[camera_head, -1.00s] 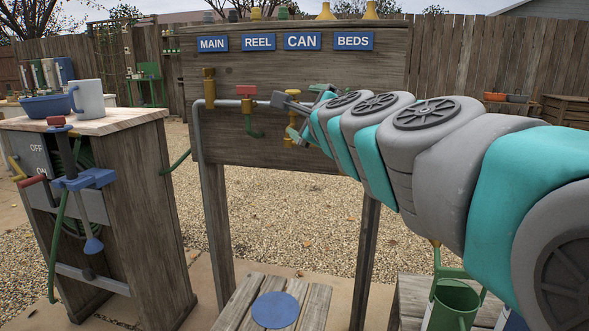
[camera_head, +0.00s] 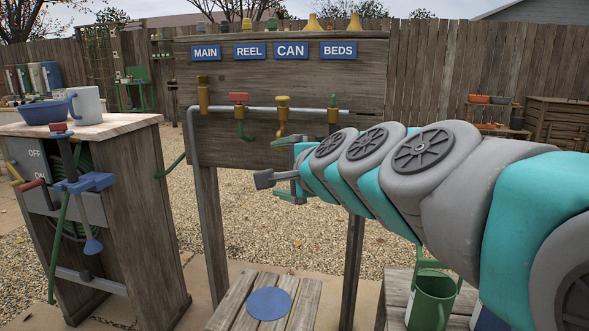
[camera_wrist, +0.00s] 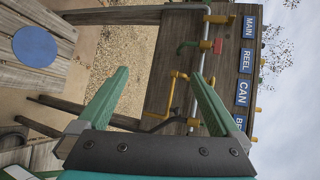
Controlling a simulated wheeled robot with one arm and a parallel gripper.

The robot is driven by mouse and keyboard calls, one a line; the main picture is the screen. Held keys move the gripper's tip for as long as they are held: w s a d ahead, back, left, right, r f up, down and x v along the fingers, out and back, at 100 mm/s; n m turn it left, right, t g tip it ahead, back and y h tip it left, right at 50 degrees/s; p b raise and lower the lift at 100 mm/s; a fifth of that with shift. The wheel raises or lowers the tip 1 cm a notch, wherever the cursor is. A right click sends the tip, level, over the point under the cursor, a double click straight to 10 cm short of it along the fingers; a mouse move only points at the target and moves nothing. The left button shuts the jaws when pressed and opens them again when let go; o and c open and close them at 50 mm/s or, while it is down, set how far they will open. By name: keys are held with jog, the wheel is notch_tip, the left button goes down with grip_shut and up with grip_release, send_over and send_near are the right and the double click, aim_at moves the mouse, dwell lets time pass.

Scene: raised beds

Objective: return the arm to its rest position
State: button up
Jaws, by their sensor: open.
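My arm (camera_head: 395,165) reaches from the right edge toward the middle in the head view, its grey and teal links in a row. My gripper (camera_head: 275,172) is at its left end, in front of and below the valve board (camera_head: 290,75), apart from it. In the wrist view my gripper (camera_wrist: 160,90) shows two green fingers spread wide with nothing between them. The board with its valves appears sideways beyond the fingers there. My fingertips lie below the pipe (camera_head: 265,109) in the head view.
A wooden cabinet (camera_head: 140,190) with a blue bowl (camera_head: 43,113) and a grey mug (camera_head: 87,105) stands left. A slatted bench (camera_head: 228,305) with a blue disc (camera_head: 269,303) is in front. A green watering can (camera_head: 432,300) stands under my arm. Gravel lies behind.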

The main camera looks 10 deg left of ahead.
jog(key=s+d+f+n+g+h, duration=0.3)
jog(key=s+d+f+n+g, duration=0.2)
jog(key=s+d+f, duration=0.7)
jog(key=s+d+f+n+g+h, duration=0.4)
jog(key=s+d+f, duration=0.5)
jog(key=f, duration=0.5)
jog(key=s+d+f+n+g+h, duration=0.2)
jog(key=s+d+f, duration=0.3)
jog(key=s+d, duration=0.4)
jog(key=s+g, duration=0.1)
jog(key=s, duration=0.2)
jog(key=shift+s+d+g, duration=0.15)
jog(key=shift+d+g, duration=0.25)
jog(key=shift+c, duration=0.3)
